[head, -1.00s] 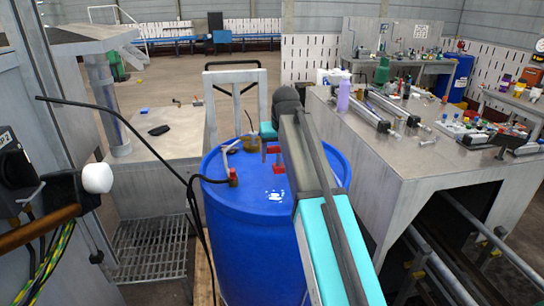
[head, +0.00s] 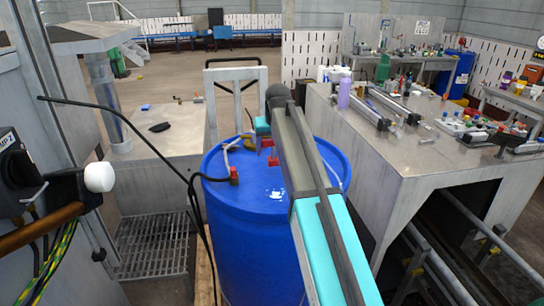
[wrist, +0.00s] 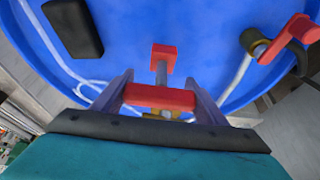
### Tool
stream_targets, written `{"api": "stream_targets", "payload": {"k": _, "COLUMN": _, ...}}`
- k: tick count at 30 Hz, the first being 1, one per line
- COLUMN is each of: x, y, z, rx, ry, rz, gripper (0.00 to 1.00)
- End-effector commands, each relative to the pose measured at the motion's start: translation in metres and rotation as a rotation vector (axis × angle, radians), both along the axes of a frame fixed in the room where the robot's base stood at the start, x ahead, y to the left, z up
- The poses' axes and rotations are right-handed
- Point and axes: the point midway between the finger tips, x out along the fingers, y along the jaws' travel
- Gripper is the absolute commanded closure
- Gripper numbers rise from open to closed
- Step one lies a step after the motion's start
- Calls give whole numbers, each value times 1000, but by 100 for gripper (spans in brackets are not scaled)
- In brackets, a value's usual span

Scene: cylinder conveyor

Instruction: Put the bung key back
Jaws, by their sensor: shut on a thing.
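The bung key is a red cross-handle with a short metal shaft and a second red piece at the far end. In the wrist view the bung key (wrist: 160,97) has its handle between the fingers of my gripper (wrist: 160,88), which is shut on it. The metal shaft points away over the blue drum top. In the head view the red key (head: 273,160) shows just left of my arm, over the blue drum (head: 250,230). My arm hides part of the drum top. I cannot tell whether the key touches the drum.
A red hose fitting (head: 234,175) with a black hose stands at the drum's left; it also shows in the wrist view (wrist: 285,40). A flat black object (wrist: 75,26) lies on the drum top. A metal workbench (head: 410,150) with several items stands right. A trolley handle (head: 236,75) rises behind.

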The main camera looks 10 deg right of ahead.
Motion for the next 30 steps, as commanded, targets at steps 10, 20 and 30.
{"api": "stream_targets", "payload": {"k": 10, "x": 4, "y": 1, "z": -23, "rx": 0, "ry": 0, "rz": 0, "gripper": 70}}
{"api": "stream_targets", "payload": {"k": 20, "x": 4, "y": -1, "z": -35, "rx": -1, "ry": -1, "rz": -1, "gripper": 70}}
{"api": "stream_targets", "payload": {"k": 30, "x": 4, "y": 0, "z": -38, "rx": -1, "ry": -1, "rz": -1, "gripper": 32}}
